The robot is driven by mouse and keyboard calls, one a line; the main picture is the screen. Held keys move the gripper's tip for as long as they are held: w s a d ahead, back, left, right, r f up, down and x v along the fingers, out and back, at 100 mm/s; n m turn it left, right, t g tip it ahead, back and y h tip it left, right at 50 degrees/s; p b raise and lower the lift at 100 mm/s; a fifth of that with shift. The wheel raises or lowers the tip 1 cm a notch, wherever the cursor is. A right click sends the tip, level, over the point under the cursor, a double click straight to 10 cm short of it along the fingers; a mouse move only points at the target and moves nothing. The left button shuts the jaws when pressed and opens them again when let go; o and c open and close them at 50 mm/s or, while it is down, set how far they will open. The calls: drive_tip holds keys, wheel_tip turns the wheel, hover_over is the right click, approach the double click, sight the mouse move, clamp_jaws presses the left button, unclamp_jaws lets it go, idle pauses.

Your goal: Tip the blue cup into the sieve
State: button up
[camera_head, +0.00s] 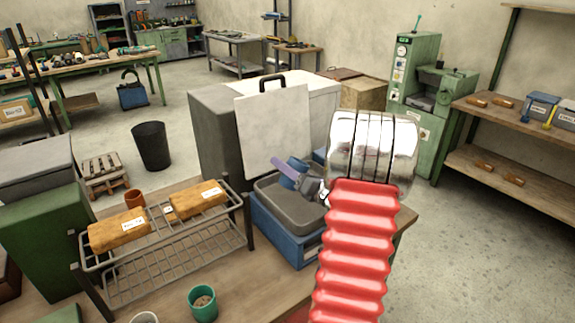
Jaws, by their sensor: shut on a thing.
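The blue cup (288,183) is small in view, over the grey sieve-like tray (262,193) at the centre. A purple finger of my gripper (285,170) lies across the cup, and the gripper is shut on it. The cup looks tilted, but I cannot tell how far, or what is in it. The grey tray rests on a blue box (272,232) on the bench. My red and chrome arm hides the right side of the tray and box.
A wire rack (195,249) with two tan packages stands left of the tray. A teal cup (202,304) with brown contents stands in front of it. A white board (273,130) with a black handle rises behind the tray. Floor shows beyond the bench's right edge.

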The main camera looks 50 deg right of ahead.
drive_tip(key=shift+s+d+f+m+h, duration=0.15)
drive_tip(key=shift+d+m+h, duration=0.4)
drive_tip(key=shift+m, duration=2.4)
drive_tip(key=shift+s+d+f+m+h, duration=0.15)
drive_tip(key=shift+d+m+h, duration=0.4)
drive_tip(key=shift+m, duration=2.35)
drive_tip(key=shift+s+d+f+m+h, duration=0.15)
drive_tip(key=shift+d+m+h, duration=0.4)
drive_tip(key=shift+m, duration=2.4)
drive_tip(key=shift+w+a, duration=0.1)
drive_tip(key=shift+a, duration=0.05)
drive_tip(key=shift+a, duration=0.1)
drive_tip(key=shift+a+f+n+y, duration=0.15)
drive_tip(key=shift+a+n, duration=0.15)
drive_tip(key=shift+n, duration=0.65)
drive_tip(key=shift+a+f+n+y, duration=0.1)
drive_tip(key=shift+a+n, duration=0.15)
drive_tip(key=shift+n, duration=0.7)
drive_tip(key=shift+w, duration=0.1)
